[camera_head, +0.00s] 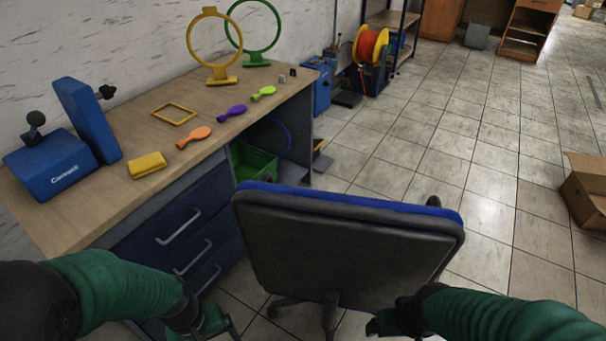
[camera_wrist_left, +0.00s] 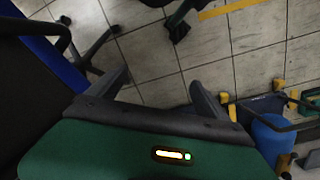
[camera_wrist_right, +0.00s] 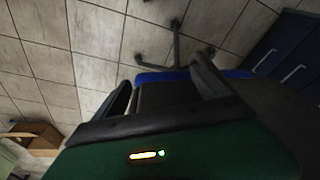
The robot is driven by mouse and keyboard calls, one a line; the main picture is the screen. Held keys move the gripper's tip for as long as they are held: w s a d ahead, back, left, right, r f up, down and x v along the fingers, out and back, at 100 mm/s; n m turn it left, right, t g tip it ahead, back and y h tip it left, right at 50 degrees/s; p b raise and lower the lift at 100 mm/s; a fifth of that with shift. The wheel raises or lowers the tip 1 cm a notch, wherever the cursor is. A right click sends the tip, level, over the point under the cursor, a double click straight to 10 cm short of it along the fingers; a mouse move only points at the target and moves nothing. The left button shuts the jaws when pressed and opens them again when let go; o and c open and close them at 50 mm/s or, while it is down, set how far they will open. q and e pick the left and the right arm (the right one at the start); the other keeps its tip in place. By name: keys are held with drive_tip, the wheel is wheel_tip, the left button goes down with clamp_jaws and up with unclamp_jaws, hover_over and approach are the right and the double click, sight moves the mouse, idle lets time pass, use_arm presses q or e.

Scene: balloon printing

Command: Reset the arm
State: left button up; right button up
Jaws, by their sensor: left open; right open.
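My left arm comes in at the lower left of the head view, and its gripper (camera_head: 222,328) hangs low in front of the desk drawers, partly cut off by the frame edge. In the left wrist view its two fingers (camera_wrist_left: 162,90) are spread apart with only floor between them. My right arm comes in at the lower right, with its gripper (camera_head: 385,325) low by the chair. In the right wrist view its fingers (camera_wrist_right: 163,88) are spread apart and empty, with the chair beyond them.
An office chair (camera_head: 340,240) stands between my arms, close to the desk (camera_head: 110,210). A cardboard box (camera_head: 585,190) stands at right.

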use_arm(q)
wheel_tip(320, 180, up, 31)
drive_tip(key=w+m+t+y+p, duration=0.1)
drive_tip(key=m+p, duration=0.4)
drive_tip(key=p, duration=2)
drive_tip(key=shift+w+d+t, duration=0.3)
drive_tip(key=shift+w+t, duration=0.05)
drive_tip(key=shift+t, duration=0.55)
